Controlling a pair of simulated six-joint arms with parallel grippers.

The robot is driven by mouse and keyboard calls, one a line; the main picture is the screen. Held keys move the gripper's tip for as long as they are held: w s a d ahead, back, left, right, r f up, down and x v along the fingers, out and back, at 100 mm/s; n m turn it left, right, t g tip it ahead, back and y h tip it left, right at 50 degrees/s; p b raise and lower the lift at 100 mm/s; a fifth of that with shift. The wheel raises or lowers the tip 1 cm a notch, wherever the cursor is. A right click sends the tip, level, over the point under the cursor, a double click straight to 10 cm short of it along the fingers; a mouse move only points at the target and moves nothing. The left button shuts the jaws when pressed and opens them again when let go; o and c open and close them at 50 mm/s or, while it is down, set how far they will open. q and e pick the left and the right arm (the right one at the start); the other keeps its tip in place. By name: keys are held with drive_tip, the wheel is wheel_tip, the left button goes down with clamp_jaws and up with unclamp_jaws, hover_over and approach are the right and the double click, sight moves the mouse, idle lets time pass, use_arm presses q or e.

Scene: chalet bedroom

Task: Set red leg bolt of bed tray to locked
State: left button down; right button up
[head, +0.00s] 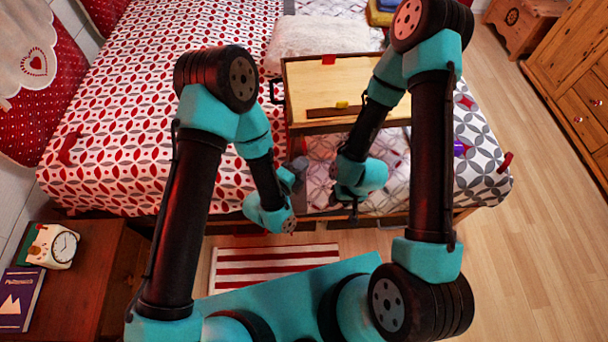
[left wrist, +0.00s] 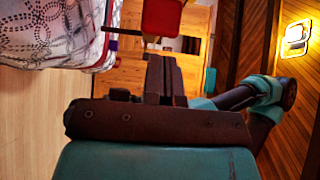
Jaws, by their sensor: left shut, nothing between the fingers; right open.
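The wooden bed tray (head: 300,72) stands on the bed. A red piece (head: 328,59) is on its far edge and a yellow piece (head: 342,104) on its near edge. My left gripper (head: 298,168) is shut and empty, just below the tray's near left corner. In the left wrist view, its closed fingers (left wrist: 165,78) point toward a red block (left wrist: 161,17), with a visible gap between. I cannot tell for sure whether this block is the red leg bolt, or its setting. My right gripper (head: 353,216) is open and empty near the bed's front edge, pointing down.
The patterned bed (head: 130,110) fills the back. A purple item (head: 459,148) and a red item (head: 505,162) are at its right end. A nightstand (head: 95,270) with a clock (head: 62,246) stands at left. The floor (head: 530,250) at right is clear.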

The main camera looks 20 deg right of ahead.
sight(303, 141)
use_arm(q)
drive_tip(key=shift+w+d, duration=0.2)
drive_tip(key=shift+w, duration=0.65)
drive_tip(key=shift+w, duration=0.1)
drive_tip(key=w, duration=0.4)
drive_tip(key=shift+w+d, duration=0.1)
drive_tip(key=shift+d, duration=0.2)
